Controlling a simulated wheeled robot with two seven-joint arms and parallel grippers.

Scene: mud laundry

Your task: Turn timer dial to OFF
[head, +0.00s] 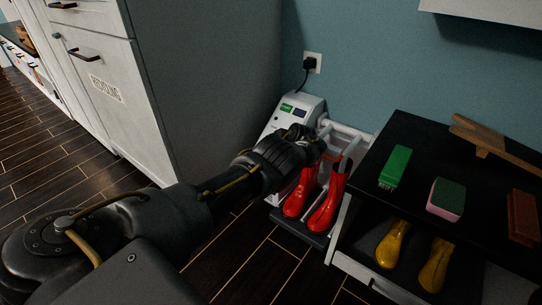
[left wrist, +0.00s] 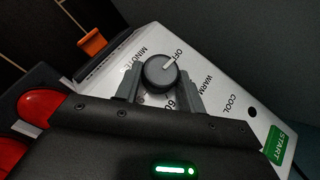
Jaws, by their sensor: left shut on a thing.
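The timer dial (left wrist: 158,74) is a dark round knob with a white pointer line on the white control panel (left wrist: 205,75) of a boot dryer. In the left wrist view the pointer aims up and right, toward the printed word OFF. My left gripper (left wrist: 160,80) is shut on the dial, one grey finger on each side. In the head view my left gripper (head: 310,138) reaches the white boot dryer (head: 309,103) from the left, and the arm hides the dial. My right gripper is not in view.
Red boots (head: 329,204) stand on the dryer below my gripper. A green START button (left wrist: 282,144) is on the panel. A dark-topped bench (head: 400,150) with brushes and a sponge (head: 446,197) stands at right; yellow boots (head: 393,244) are beneath. A grey cabinet (head: 205,80) stands at left.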

